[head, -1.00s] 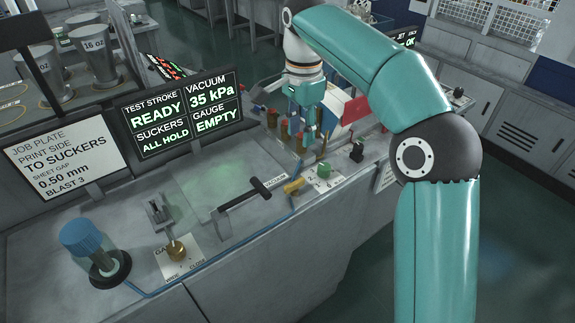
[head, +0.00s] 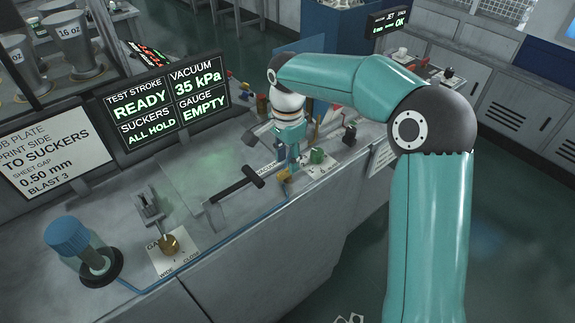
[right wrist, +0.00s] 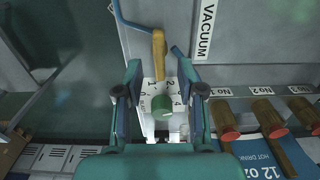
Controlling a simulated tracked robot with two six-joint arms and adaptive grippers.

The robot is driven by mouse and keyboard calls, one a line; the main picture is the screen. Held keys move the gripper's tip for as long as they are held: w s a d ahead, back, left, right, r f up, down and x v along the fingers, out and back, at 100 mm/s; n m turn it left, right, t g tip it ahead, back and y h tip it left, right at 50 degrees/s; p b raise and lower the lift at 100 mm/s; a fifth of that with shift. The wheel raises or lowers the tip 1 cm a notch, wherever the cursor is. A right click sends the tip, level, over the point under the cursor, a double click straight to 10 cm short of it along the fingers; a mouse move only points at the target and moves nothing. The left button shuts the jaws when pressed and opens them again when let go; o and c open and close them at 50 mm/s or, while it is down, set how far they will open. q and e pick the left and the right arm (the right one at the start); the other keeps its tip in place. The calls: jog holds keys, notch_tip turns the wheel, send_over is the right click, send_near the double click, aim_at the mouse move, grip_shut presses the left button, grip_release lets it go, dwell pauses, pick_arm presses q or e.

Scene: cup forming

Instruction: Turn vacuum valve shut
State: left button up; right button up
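The vacuum valve's yellow lever (head: 285,176) sits on the bench top by the VACUUM label, at the blue hose. In the right wrist view the lever (right wrist: 159,52) points up and down the picture, just ahead of and between the fingertips. My right gripper (head: 291,163) is low over the bench at the lever, and partly hides it. I cannot tell whether a finger touches the lever. My left gripper is not in view.
A green knob (right wrist: 162,106) on a numbered plate is close to the lever. A black T-handle (head: 240,186) lies to its left. The display (head: 168,103) reads VACUUM 35 kPa.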

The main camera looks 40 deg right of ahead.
aim_at(287, 173)
jog(key=shift+f, duration=1.45)
jog(key=shift+c, duration=0.3)
grip_shut()
